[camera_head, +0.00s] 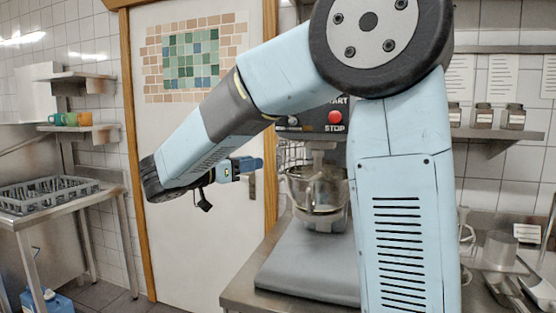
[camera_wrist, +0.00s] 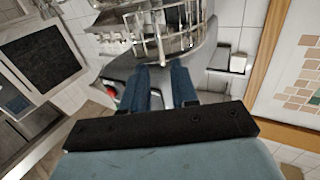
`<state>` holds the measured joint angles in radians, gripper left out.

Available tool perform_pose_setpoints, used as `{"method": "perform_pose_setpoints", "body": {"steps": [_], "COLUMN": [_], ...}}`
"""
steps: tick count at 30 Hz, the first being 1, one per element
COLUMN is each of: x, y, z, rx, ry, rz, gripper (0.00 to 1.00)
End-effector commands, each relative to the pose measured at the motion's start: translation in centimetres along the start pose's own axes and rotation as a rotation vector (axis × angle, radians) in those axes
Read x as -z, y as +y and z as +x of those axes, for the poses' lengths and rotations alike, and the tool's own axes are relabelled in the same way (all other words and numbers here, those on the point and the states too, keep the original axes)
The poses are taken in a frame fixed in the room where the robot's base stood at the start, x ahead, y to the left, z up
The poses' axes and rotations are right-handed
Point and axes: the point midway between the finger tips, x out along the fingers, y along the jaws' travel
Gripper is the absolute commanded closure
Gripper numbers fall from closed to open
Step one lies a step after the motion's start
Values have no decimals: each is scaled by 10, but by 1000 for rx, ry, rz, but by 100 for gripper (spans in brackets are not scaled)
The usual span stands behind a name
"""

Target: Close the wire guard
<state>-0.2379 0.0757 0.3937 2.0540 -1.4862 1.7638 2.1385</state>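The stand mixer has a steel bowl (camera_head: 325,192) and a dark panel with a red STOP button (camera_head: 335,117). The wire guard (camera_head: 292,153) shows as thin bars at the mixer's left side, above the bowl rim; my arm hides part of the mixer. In the wrist view the guard's bars (camera_wrist: 160,28) curve across the top, beyond my fingertips. My gripper (camera_head: 258,163) is left of the guard and points towards the mixer. In the wrist view my gripper (camera_wrist: 160,75) has its two blue fingers apart, with nothing seen held between them. I see no clear contact with the guard.
The mixer stands on a steel table (camera_head: 240,290). A white door (camera_head: 200,250) with a tile mosaic is behind my arm. A rack (camera_head: 50,192) sits on the left counter. A shelf with jars (camera_head: 483,117) is at right, above a metal jug (camera_head: 499,250).

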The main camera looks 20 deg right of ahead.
Motion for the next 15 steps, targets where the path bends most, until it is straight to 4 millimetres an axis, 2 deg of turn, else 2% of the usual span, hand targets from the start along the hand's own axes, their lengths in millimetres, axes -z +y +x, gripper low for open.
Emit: {"method": "perform_pose_setpoints", "body": {"steps": [9,15], "x": [0,0], "y": [1,1], "z": [57,84], "rx": [-2,-2], "ry": [-1,-1], "rz": [-3,-3], "gripper": [72,72]}}
